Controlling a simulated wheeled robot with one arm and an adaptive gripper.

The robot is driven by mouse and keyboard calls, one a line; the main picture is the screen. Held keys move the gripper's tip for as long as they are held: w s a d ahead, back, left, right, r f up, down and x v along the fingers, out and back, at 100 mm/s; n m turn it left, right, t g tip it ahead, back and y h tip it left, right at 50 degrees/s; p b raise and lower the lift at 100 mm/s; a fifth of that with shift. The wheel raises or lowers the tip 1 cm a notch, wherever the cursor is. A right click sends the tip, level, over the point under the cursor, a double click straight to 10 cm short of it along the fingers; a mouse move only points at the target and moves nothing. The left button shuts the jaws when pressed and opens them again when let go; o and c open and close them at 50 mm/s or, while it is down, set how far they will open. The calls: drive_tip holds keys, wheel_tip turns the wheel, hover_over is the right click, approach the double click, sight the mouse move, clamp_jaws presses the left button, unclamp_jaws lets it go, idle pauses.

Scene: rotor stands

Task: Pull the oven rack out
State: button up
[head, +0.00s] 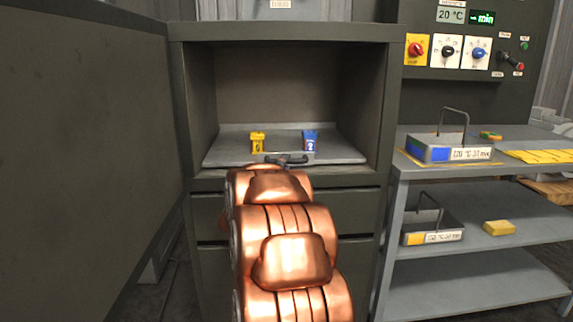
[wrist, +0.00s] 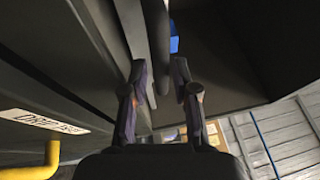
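The oven rack (head: 225,152) is a flat grey tray low in the open oven chamber. A dark bar handle (head: 272,158) is fixed at its front edge; the bar also shows in the wrist view (wrist: 157,35). My gripper (wrist: 160,85) has its two fingers drawn in on either side of this bar and looks shut on it. In the head view my copper arm reaches up to the handle and hides part of it. A yellow piece (head: 257,142) and a blue piece (head: 310,141) stand on the rack.
Grey drawers lie below the chamber. A dark panel (head: 80,130) stands close on the left. A shelf unit (head: 480,175) on the right holds wire-handled trays (head: 455,150) and a yellow block (head: 498,227). The wrist view shows a yellow handle (wrist: 40,172) on a labelled front.

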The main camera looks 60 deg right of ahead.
drive_tip(key=shift+x, duration=1.25)
drive_tip(key=shift+s, duration=0.1)
drive_tip(key=shift+c, duration=0.2)
clamp_jaws()
